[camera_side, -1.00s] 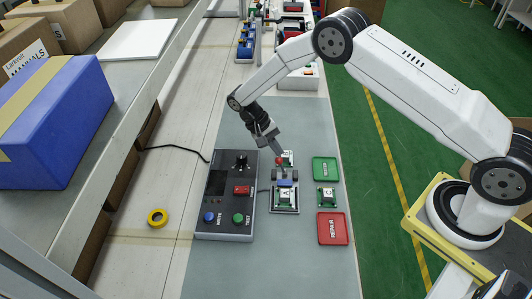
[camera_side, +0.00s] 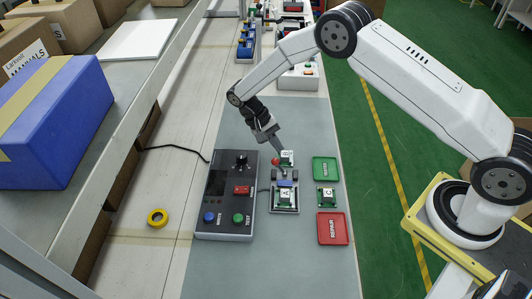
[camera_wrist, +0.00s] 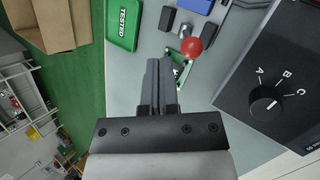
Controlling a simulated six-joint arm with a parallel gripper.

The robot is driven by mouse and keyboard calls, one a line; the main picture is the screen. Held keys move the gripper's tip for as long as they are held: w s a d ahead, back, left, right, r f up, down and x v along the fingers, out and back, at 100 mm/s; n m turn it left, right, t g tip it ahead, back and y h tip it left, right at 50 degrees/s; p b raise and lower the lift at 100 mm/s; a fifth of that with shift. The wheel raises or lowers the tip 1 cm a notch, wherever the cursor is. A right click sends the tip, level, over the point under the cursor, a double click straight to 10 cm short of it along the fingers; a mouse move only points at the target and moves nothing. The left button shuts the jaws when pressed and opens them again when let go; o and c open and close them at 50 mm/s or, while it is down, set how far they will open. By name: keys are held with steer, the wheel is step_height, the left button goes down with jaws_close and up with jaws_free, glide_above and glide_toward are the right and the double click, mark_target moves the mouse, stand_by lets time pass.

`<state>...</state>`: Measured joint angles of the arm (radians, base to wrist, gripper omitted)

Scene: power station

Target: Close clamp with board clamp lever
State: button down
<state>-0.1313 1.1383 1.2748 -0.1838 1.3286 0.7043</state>
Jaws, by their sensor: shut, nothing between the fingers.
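The board clamp (camera_side: 285,208) is a dark fixture on the grey mat, holding a green and white board (camera_side: 285,197) under a blue part (camera_side: 285,183). Its lever ends in a red ball (camera_side: 276,161) at the far side, and this ball also shows in the wrist view (camera_wrist: 191,47). The lever looks raised or tilted back; its exact angle is unclear. My gripper (camera_side: 280,150) is shut and empty, pointing down just behind the red ball. In the wrist view its fingers (camera_wrist: 160,65) are together, left of the ball and apart from it.
Another board (camera_side: 288,156) lies just behind the lever, near my fingertips. The test box (camera_side: 229,220) with dial and buttons stands left of the clamp. A green tray (camera_side: 325,169), a board marked C (camera_side: 327,197) and a red tray (camera_side: 332,229) lie right.

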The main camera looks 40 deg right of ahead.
stand_by(0.3)
steer(key=w+d+v, duration=0.1)
steer(key=v, duration=1.1)
steer(key=shift+d, duration=0.2)
stand_by(0.3)
steer(key=shift+r, duration=0.15)
